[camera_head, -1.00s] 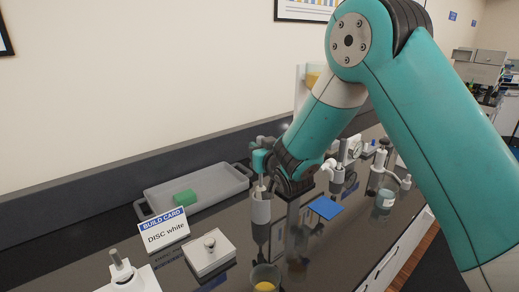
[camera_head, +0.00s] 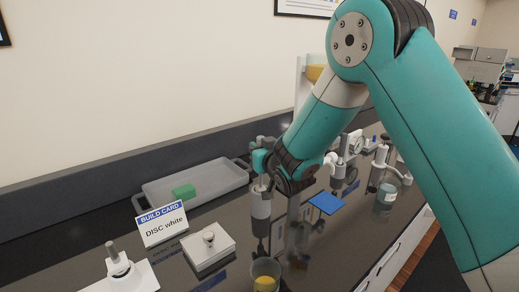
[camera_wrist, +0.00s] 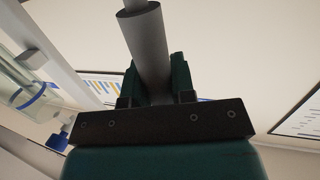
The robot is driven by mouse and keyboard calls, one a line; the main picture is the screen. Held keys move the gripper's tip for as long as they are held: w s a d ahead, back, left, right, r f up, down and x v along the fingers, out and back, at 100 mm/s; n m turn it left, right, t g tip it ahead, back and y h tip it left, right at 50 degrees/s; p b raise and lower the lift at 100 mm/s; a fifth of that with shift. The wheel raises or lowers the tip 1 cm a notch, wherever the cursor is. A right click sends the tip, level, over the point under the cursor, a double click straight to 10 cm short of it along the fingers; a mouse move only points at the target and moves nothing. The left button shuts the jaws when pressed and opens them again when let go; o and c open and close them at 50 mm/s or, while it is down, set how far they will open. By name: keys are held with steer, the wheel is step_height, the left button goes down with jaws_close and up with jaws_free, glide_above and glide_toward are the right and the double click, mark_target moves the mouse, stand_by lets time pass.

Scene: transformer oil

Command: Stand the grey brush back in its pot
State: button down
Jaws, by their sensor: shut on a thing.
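My gripper (camera_head: 264,162) is above the left-centre of the black bench. In the wrist view (camera_wrist: 155,95) its jaws are shut on a grey cylinder, the grey brush (camera_wrist: 148,48), with a paler, thinner part at the top edge. In the head view a pale part of the brush (camera_head: 260,187) shows just under the jaws, at the mouth of a grey pot (camera_head: 261,207). The pot appears upright on the bench, directly below my gripper. I cannot tell how deep the brush sits in it, and the gripper hides most of the brush.
A grey tray (camera_head: 215,182) holds a green block (camera_head: 184,191). A build card (camera_head: 162,224), a white block with a knob (camera_head: 208,247) and a cup with yellow contents (camera_head: 265,275) stand nearer. A blue mat (camera_head: 326,203) and lab devices lie right.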

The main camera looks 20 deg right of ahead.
steer(key=shift+f+b, duration=1.25)
steer(key=c, duration=0.9)
jaws_free()
steer(key=shift+r, duration=0.1)
steer(key=shift+o, duration=0.2)
steer(key=s+d+r+b, duration=0.1)
steer(key=s+d+b, duration=0.1)
steer(key=s+b, duration=1.3)
steer(key=shift+s+r+b, duration=0.2)
steer(key=shift+s+b, duration=0.1)
steer(key=shift+s, duration=0.8)
steer(key=shift+d, duration=0.1)
